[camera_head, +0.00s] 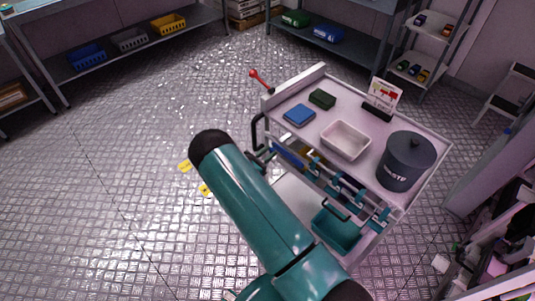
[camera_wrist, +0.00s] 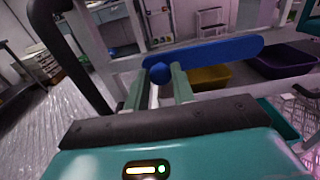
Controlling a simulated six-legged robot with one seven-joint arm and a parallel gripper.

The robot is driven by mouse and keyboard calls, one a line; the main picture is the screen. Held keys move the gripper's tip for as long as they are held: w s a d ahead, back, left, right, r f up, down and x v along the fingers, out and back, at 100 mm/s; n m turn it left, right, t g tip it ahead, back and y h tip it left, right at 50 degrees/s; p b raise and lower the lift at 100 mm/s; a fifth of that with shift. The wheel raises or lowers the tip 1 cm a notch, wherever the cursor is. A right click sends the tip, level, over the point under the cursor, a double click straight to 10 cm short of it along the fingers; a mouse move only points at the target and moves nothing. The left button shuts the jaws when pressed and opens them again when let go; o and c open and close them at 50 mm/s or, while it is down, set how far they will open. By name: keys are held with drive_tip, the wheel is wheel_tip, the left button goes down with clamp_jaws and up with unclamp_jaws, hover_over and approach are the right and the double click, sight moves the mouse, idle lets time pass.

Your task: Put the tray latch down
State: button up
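A long blue bar with a round knob, which looks like the tray latch (camera_wrist: 215,54), crosses the upper middle of the wrist view, nearly level and rising slightly to the right. In the head view the blue bar (camera_head: 288,155) shows on the near side of the white cart, below its top. My gripper (camera_wrist: 160,78) has its two green fingers apart, with the knob between their tips. I cannot tell whether the fingers press on it. In the head view my arm hides most of the gripper.
The white cart top (camera_head: 325,95) bears a blue box, a dark green box, a white tray (camera_head: 345,140), a card stand and a grey waste bin (camera_head: 406,160). A teal bin (camera_head: 336,229) sits lower on the cart. A black handle (camera_head: 256,130) stands at its left end.

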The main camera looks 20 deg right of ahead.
drive_tip(key=shift+f, duration=0.15)
clamp_jaws()
drive_tip(key=s+d+f+n, duration=0.2)
drive_tip(key=s+f+n, duration=0.3)
drive_tip(key=n, duration=0.4)
drive_tip(key=s+d+f+n, duration=0.2)
drive_tip(key=s+f+n, duration=0.4)
drive_tip(key=n, duration=0.3)
drive_tip(key=shift+s+d+f, duration=0.25)
drive_tip(key=shift+f, duration=0.45)
drive_tip(key=o, duration=1)
unclamp_jaws()
